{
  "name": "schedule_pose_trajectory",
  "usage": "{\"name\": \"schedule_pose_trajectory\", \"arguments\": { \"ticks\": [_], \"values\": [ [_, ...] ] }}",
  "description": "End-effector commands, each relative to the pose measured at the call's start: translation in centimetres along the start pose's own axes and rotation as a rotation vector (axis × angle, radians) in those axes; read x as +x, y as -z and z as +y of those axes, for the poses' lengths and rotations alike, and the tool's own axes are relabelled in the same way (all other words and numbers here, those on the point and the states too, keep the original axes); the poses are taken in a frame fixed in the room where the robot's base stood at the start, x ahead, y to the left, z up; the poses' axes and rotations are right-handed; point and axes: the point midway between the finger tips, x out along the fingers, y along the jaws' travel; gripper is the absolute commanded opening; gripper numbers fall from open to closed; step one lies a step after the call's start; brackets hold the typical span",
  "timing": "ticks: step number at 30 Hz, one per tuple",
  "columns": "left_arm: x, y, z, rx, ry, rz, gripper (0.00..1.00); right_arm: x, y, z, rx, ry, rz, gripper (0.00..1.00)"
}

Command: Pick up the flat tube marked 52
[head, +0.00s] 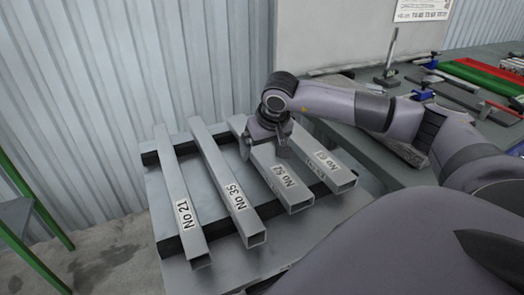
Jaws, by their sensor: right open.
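The flat tube marked No 52 (284,179) lies on the runout table (164,212), third from the left in a row of grey tubes. Its near end is open and its label faces up. My right gripper (264,146) is over the far part of this tube with its fingers pointing down. It is open, with one finger toward each side of the tube. The gripper hides part of the tube's far half, and I cannot tell whether the fingers touch it. My left gripper is not in view.
Tubes No 21 (180,205) and No 35 (230,187) lie to the left, and tube No 61 (332,167) lies close on the right. Dark crossbars (167,246) support them. A workbench (372,152) with tools stands at right. A corrugated wall (150,60) is behind.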

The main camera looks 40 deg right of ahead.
Motion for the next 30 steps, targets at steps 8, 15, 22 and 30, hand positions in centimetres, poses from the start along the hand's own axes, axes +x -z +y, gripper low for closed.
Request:
{"name": "schedule_pose_trajectory", "arguments": {
  "ticks": [8,15,22,30],
  "values": [
    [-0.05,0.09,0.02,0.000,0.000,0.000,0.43,1.23,0.00,0.01,0.001,0.001,0.001,0.94],
    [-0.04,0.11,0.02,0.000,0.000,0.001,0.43,1.20,-0.01,0.01,0.001,0.001,0.001,0.45],
    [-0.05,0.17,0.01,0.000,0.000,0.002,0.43,1.05,0.13,0.01,0.002,0.002,0.005,0.15],
    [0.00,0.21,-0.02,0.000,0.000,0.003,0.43,0.34,0.47,-0.02,0.002,0.003,0.007,0.15]
  ]
}}
